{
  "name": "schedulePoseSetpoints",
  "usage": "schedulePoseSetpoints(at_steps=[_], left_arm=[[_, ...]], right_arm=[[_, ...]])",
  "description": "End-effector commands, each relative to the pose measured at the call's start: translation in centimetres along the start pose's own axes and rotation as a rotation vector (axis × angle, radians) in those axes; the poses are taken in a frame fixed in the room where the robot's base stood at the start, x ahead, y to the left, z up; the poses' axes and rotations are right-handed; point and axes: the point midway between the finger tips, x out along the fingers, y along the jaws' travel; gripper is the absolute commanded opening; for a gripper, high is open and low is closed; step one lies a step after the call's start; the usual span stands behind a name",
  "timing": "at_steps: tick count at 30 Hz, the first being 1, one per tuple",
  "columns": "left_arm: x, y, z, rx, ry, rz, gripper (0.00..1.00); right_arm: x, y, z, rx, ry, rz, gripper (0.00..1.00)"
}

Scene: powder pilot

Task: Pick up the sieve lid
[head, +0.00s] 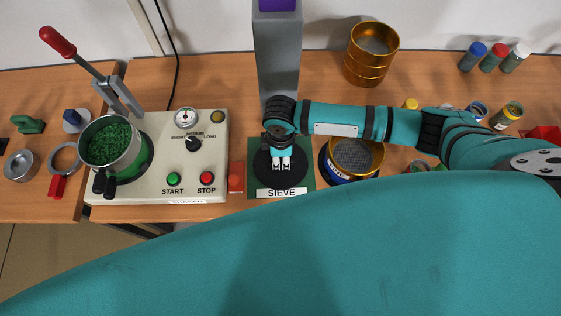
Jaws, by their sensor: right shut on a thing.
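The sieve lid (281,181) is a dark round disc over the green mat with the SIEVE label (281,193). My right gripper (281,163) reaches down over the middle of the lid with its pale fingertips together and is shut on it. The grasped part is hidden under the fingers. I cannot tell from above whether the lid rests on something or is lifted. My left gripper is not in view.
A brass sieve stack (368,62) stands behind. An open brass sieve (357,156) is just right of the mat. A grey column (278,50) rises behind the lid. A cream machine (187,165) with a pot of green granules (108,144) stands left, a red block (236,177) between.

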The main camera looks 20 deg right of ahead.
Motion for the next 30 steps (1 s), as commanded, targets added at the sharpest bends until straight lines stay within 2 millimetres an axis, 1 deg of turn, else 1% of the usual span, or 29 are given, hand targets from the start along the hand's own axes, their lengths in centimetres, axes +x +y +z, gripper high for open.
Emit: schedulePoseSetpoints(at_steps=[11, 16, 20, 21, 26, 30], left_arm=[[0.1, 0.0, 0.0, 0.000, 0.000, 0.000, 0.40], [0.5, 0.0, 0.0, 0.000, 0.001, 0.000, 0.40], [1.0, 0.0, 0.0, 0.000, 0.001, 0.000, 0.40], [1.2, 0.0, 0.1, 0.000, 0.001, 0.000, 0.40], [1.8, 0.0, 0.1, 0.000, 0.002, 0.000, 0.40], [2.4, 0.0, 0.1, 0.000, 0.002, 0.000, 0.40]], right_arm=[[-0.3, 0.1, 0.0, 0.000, 0.001, 0.001, 0.00], [-1.5, 0.1, 0.0, -0.001, 0.002, 0.002, 0.00], [-3.2, 0.1, -0.1, -0.002, 0.003, 0.002, 0.00], [-3.5, -0.4, 0.0, -0.003, 0.002, -0.001, 0.00], [-3.6, -4.1, 0.4, -0.006, 0.002, -0.004, 0.00], [-4.0, -7.8, 0.8, -0.005, 0.002, -0.004, 0.00]])
